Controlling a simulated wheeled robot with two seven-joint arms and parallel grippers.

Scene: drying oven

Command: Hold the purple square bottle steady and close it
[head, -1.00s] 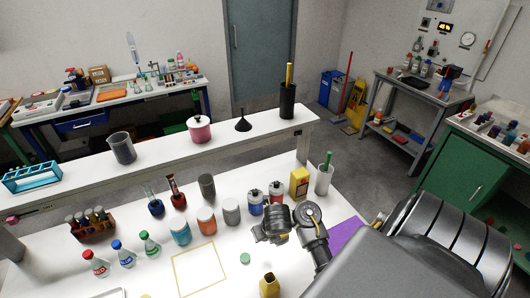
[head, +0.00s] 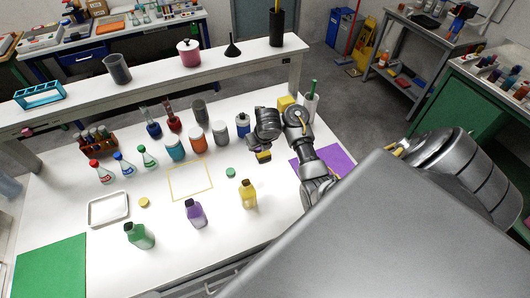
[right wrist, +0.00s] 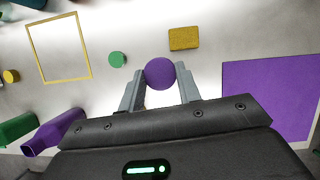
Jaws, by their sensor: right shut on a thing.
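The purple square bottle (head: 196,214) stands upright near the front of the white table, between a green bottle (head: 139,235) and a yellow bottle (head: 248,194). Its neck looks dark and uncapped. In the right wrist view the purple bottle (right wrist: 52,132) is at the lower left, apart from my fingers. My right gripper (right wrist: 160,88) is shut on a round purple cap (right wrist: 160,72) held between its fingertips. In the head view my own arm covers the tips and the cap. My left gripper is in neither view.
A yellow square outline (head: 190,181), a green cap (head: 231,172), a yellow cap (head: 143,202) and a yellow block (head: 264,156) lie on the table. A white tray (head: 108,209) is at left, a purple mat (head: 321,160) at right. Several jars and bottles stand behind.

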